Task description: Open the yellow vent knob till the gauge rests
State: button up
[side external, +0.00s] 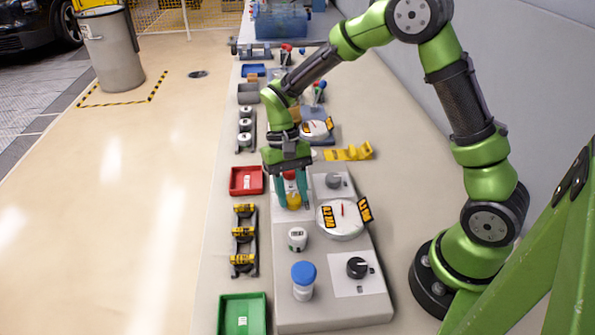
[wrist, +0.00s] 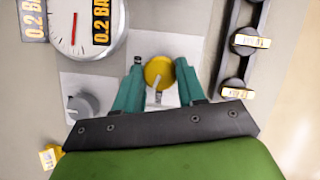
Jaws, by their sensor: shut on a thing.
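The yellow vent knob (wrist: 158,72) sits on a white plate between my gripper's teal fingers in the wrist view; a pale pointer shows on its lower side. In the side external view the knob (side external: 294,201) shows at the fingertips, partly hidden by the fingers. My gripper (wrist: 158,80) is shut on the knob from both sides. The gauge (side external: 342,218) is a white round dial with a red needle and a 0.2 bar label. In the wrist view the gauge (wrist: 85,25) is cut by the top edge, and its needle points down.
On the grey panel (side external: 300,322) stand a black knob (side external: 357,267), a grey knob (side external: 334,180), a blue-capped bottle (side external: 303,280) and a small white cap (side external: 297,239). A red tray (side external: 246,181), a green tray (side external: 242,315) and a yellow-capped rack (side external: 243,240) lie left.

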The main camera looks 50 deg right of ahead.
jog(key=shift+n+h, duration=0.4)
jog(key=shift+n, duration=0.7)
jog(key=o, duration=1.1)
jog(key=shift+c, duration=0.2)
jog(key=v, duration=1.7)
jog(key=shift+w+a, duration=0.15)
jog(key=shift+w, duration=0.1)
jog(key=shift+f, duration=0.15)
